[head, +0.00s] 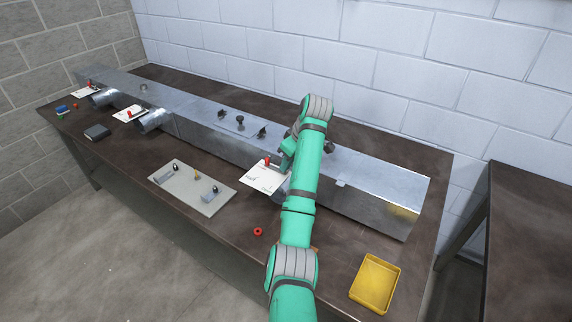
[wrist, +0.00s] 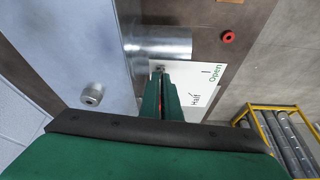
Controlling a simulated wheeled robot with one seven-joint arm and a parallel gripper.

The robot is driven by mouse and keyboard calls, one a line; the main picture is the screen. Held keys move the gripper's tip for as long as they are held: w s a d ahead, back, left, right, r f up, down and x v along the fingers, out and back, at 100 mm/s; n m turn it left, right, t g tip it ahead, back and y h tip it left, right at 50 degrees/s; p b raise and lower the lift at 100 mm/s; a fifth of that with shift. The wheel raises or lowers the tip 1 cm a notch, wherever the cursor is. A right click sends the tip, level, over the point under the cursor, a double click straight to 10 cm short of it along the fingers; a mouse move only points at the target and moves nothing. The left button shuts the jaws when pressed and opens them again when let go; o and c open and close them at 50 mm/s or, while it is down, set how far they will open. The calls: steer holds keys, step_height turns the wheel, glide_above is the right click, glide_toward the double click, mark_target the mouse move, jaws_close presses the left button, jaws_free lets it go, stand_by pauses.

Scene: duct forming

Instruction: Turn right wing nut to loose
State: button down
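Two dark wing-shaped pieces stand on the duct top, the left one (head: 221,114) and the right one (head: 262,131), with a dark knob (head: 240,121) between them. I cannot tell for sure which piece is the task's right wing nut. My gripper (wrist: 161,80) points down over the white card (wrist: 205,88), marked Half and Open, beside a round metal stub (wrist: 160,43). A small dark part shows at the fingertips, with a sliver of red between the fingers. The fingers are close together; whether they hold anything is unclear. My arm hides part of the duct in the head view.
The long metal duct (head: 380,185) runs along the wall. A grey plate (head: 190,193) with small fittings, a red ring (head: 258,231) and a yellow tray (head: 375,284) lie on the table. A red handle (head: 268,160) stands at the card (head: 262,178). Bare tabletop lies around the ring.

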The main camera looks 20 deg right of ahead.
steer(key=shift+n, duration=0.6)
steer(key=shift+w+g, duration=0.1)
steer(key=shift+g, duration=0.2)
steer(key=c, duration=2)
jaws_free()
steer(key=shift+f, duration=0.1)
steer(key=shift+c, duration=0.2)
steer(key=shift+o, duration=0.2)
steer(key=shift+w, duration=0.15)
steer(key=shift+a, duration=0.2)
steer(key=shift+s+d+r, duration=0.2)
steer(key=shift+d+r, duration=0.2)
steer(key=shift+d, duration=0.05)
steer(key=shift+s+d+r, duration=0.3)
steer(key=shift+d+r, duration=0.1)
steer(key=shift+r, duration=0.2)
steer(key=v, duration=0.8)
steer(key=shift+a+r, duration=0.2)
steer(key=shift+r, duration=0.05)
